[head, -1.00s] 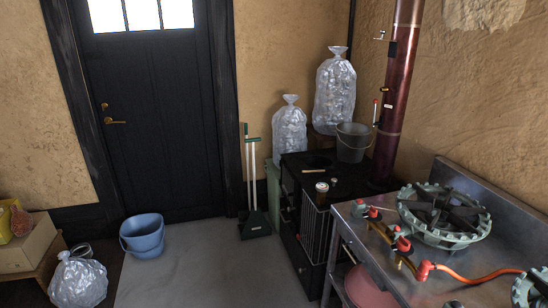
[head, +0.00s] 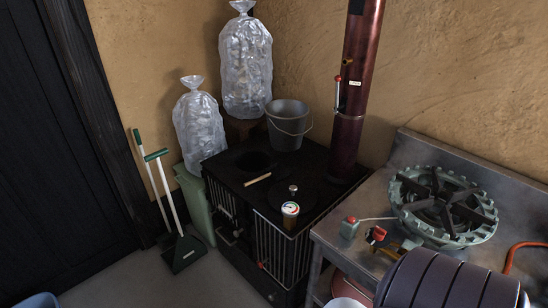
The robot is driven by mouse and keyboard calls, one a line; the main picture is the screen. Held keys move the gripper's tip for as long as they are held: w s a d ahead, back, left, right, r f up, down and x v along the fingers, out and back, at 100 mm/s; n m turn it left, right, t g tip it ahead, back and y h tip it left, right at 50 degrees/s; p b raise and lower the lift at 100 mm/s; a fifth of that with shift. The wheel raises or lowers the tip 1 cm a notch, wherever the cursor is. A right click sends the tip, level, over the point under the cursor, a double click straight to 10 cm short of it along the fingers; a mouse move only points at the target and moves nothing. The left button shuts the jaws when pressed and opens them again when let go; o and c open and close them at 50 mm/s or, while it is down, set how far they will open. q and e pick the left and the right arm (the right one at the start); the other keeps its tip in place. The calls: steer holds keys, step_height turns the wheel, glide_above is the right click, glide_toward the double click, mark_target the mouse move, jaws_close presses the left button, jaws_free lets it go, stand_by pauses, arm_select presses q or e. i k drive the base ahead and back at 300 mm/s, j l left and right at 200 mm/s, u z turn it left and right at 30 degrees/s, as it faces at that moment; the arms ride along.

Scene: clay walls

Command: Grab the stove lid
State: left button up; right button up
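The black stove (head: 228,192) stands in the middle of the head view, against the wall. A dark round lid (head: 312,196) with a small metal knob (head: 293,188) appears to lie flat on its top; its outline is hard to make out. To its left is a round dark recess (head: 254,161) in the stove top. A short wooden stick (head: 257,180) lies between them. A small jar-like item with a dial (head: 290,210) is near the front edge, just in front of the knob. Neither of my grippers shows.
A grey bucket (head: 288,128) stands on the stove's back, beside the dark red stovepipe (head: 350,95). A steel counter with a green gas burner (head: 443,205) is at right. Filled bags (head: 198,130) and a broom with dustpan (head: 183,250) are at left. Part of my arm seems to fill the lower right.

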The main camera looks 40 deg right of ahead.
mark_target(301, 193)
steer(key=i+z, duration=0.35)
steer(key=i+j+z, duration=0.45)
steer(key=i+z, duration=0.2)
